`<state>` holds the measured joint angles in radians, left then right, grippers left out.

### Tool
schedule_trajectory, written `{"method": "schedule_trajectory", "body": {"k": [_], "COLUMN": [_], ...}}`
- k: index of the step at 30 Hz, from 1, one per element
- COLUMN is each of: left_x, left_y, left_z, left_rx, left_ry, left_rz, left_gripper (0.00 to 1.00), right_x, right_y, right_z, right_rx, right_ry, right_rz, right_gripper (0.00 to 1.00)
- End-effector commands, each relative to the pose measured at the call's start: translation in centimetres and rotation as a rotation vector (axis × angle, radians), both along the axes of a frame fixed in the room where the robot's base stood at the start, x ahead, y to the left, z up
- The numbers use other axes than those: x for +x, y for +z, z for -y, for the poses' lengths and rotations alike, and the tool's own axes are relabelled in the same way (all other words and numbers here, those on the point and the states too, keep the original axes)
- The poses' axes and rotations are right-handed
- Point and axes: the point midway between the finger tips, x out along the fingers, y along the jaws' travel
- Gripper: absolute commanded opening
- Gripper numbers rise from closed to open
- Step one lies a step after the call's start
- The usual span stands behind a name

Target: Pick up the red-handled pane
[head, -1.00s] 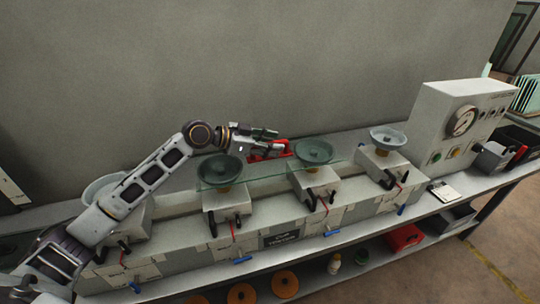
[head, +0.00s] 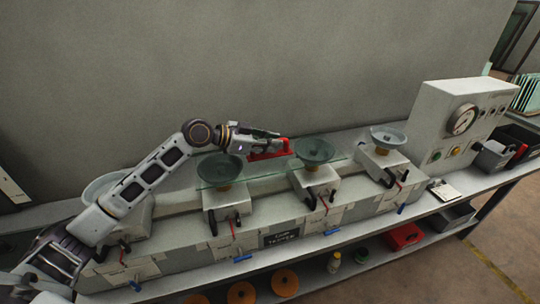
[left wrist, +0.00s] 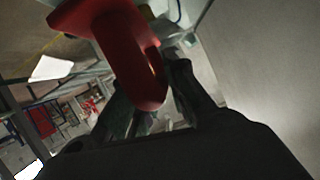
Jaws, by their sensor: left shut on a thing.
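The red handle (head: 268,151) of the pane shows in the head view behind the row of cups. My left gripper (head: 266,142) is at it from the left, with its jaws shut on the handle. In the left wrist view the red handle (left wrist: 125,55) is large and close, between the two dark fingers of the gripper (left wrist: 158,95). A clear glass pane (head: 250,179) spans the two middle cups. I cannot tell how the red handle joins it, or whether the pane is clear of the cups. My right gripper is out of view.
Grey-green suction cups on white blocks line the bench, two of them (head: 220,168) (head: 313,151) at the pane. A white gauge box (head: 455,125) stands at the right end. A grey wall (head: 250,60) rises behind. Several orange discs lie on the lower shelf.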

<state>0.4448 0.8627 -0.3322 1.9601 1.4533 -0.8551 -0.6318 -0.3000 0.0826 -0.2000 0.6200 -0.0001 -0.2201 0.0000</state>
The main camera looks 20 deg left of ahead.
Motion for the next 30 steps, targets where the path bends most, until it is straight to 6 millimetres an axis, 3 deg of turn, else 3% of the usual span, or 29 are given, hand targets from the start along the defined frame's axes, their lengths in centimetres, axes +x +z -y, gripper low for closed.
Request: {"method": "schedule_trajectory", "body": {"k": [17, 30], "left_x": [0.1, 0.1], "left_y": [1.0, 5.0], "left_z": [0.0, 0.0], "left_rx": [-0.004, -0.004], "left_ry": [0.001, 0.001], "left_rz": [0.008, 0.011], "left_gripper": [0.0, 0.0], "right_x": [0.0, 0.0], "right_y": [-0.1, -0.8], "right_z": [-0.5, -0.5], "right_rx": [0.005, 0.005], "right_ry": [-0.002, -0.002], "right_rz": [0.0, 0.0], "right_gripper": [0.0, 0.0]}}
